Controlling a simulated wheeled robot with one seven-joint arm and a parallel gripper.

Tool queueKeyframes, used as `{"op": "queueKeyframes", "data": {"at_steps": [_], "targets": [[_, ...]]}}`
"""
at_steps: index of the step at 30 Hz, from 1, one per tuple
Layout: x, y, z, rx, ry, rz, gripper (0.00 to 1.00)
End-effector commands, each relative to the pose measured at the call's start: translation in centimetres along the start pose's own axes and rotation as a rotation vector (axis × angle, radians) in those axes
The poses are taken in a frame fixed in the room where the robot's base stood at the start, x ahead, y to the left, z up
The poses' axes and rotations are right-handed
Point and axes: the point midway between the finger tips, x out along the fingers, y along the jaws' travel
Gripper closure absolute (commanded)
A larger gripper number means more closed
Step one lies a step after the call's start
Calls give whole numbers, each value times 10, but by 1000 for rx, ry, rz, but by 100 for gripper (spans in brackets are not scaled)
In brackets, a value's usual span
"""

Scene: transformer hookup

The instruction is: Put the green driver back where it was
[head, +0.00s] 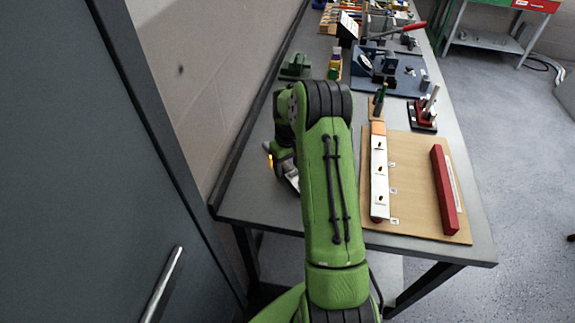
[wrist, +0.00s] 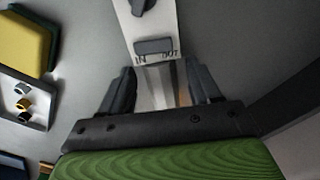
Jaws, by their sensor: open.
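A thin dark green handle (head: 380,92), which looks like the green driver, stands upright at a small wooden block (head: 376,112) right of my arm in the head view. Its lower part is hard to make out. My gripper (wrist: 163,82) is open in the wrist view, with its two dark fingers apart. Between and beyond them is a pale plate (wrist: 150,22) marked IN and OUT, with a silvery piece below it. I cannot tell whether the fingers touch these. In the head view my arm hides most of the gripper. No driver shows in the wrist view.
A tan board (head: 412,205) with a white strip (head: 379,185) and a red bar (head: 445,190) lies right of my arm. A wall borders the bench's left side. The wrist view shows a tray (wrist: 28,98) at left.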

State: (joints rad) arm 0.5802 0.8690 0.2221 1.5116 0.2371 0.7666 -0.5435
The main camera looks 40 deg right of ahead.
Motion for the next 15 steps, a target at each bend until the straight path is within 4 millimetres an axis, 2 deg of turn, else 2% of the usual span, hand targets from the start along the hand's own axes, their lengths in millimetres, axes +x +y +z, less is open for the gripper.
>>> {"op": "queueKeyframes", "data": {"at_steps": [9,12,15], "targets": [[-84,0,-2,0,8,4,38],[-104,0,-1,1,6,4,38],[-116,0,-1,0,4,2,38]]}}
